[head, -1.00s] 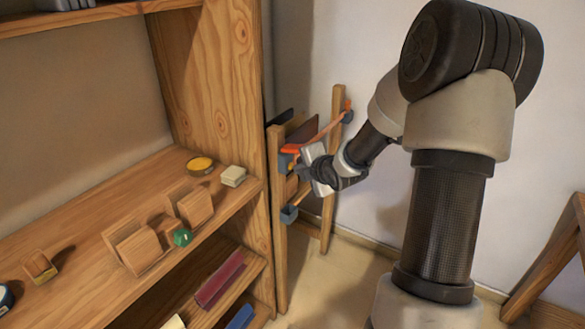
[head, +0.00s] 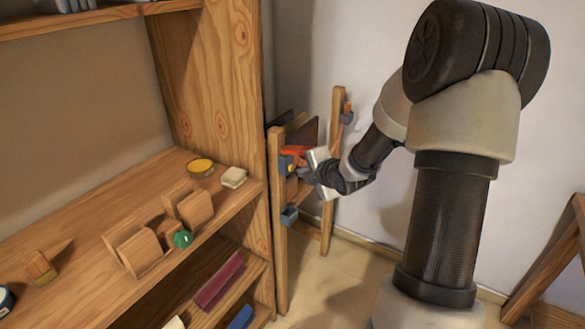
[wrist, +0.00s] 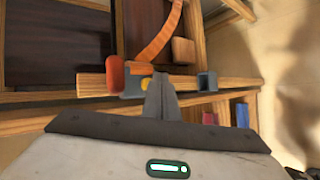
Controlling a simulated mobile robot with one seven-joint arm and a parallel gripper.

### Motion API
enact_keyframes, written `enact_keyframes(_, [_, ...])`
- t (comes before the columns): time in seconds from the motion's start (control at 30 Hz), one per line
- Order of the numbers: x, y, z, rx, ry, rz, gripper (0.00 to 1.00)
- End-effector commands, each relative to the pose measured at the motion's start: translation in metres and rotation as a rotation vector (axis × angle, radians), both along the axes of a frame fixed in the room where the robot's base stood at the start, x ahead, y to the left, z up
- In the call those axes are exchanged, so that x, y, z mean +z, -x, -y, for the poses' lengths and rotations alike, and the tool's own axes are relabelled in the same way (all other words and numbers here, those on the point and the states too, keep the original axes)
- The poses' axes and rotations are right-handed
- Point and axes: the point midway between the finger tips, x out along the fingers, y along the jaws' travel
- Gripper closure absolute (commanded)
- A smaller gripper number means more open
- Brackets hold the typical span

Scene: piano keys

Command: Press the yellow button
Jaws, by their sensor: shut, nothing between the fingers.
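The yellow button (head: 291,168) is a small yellow spot on a blue block (head: 284,160), on the front post of a wooden rack beside the shelf. In the wrist view the yellow button (wrist: 147,84) shows just left of my fingertips, partly hidden by them. My gripper (head: 301,172) is shut and empty, with its tips close to the right of the button in the head view. The closed fingers also show in the wrist view (wrist: 158,84). I cannot tell whether they touch the button.
An orange strip (wrist: 162,40) crosses the rack near the button, next to a red-orange piece (wrist: 115,74). Another blue-grey bracket (head: 289,215) sits lower on the post. The wooden shelf (head: 110,205) stands at left. Open floor (head: 335,275) lies below the rack.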

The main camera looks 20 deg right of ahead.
Motion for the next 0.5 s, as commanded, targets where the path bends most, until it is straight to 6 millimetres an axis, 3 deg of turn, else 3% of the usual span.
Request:
enact_keyframes(0.3, [0.000, 0.001, 0.001, 0.000, 0.000, 0.000, 1.00])
enact_keyframes(0.5, [0.001, 0.015, 0.012, -0.001, 0.001, -0.001, 1.00])
